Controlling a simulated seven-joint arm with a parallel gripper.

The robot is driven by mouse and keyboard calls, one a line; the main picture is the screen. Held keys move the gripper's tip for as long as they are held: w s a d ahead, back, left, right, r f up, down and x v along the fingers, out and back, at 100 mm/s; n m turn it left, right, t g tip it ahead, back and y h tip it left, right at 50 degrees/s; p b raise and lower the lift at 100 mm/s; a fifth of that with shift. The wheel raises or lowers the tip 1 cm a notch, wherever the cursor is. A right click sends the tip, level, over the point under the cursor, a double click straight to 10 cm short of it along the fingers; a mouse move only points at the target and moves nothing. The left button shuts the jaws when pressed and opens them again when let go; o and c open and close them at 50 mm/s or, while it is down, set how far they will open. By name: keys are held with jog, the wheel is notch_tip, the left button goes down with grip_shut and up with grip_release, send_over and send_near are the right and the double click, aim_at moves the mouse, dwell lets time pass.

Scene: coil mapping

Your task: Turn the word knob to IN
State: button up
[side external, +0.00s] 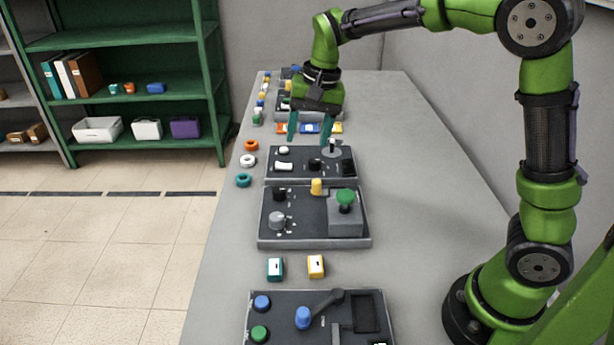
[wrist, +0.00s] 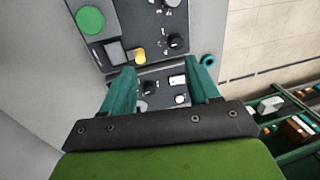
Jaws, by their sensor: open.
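My gripper (side external: 309,138) is open and empty, fingers pointing down above the far part of a dark control panel (side external: 298,166). In the wrist view my gripper (wrist: 168,66) has its two teal fingers apart, with the panel's controls between them. That panel carries a white bar-shaped knob (side external: 283,166), which also shows in the wrist view (wrist: 177,80), a round white control (side external: 284,150), a black knob (side external: 314,164) and a small upright lever (side external: 332,148). Labels are too small to read, so I cannot tell which knob is the word knob or its setting.
Orange, white and teal rings (side external: 243,180) lie left of the panels. The table's right side (side external: 400,170) is clear.

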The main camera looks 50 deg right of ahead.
aim_at(279, 189)
jog(key=w+a+m+g+h, duration=0.1)
jog(key=w+a+m+g, duration=0.1)
jog(key=w+m, duration=0.5)
jog(key=shift+n, duration=0.4)
jog(key=f, duration=1.1)
jog(key=w+f, duration=0.1)
jog(key=f, duration=0.5)
jog(key=c, duration=1)
jog(key=shift+r, duration=0.1)
jog(key=shift+c, duration=0.2)
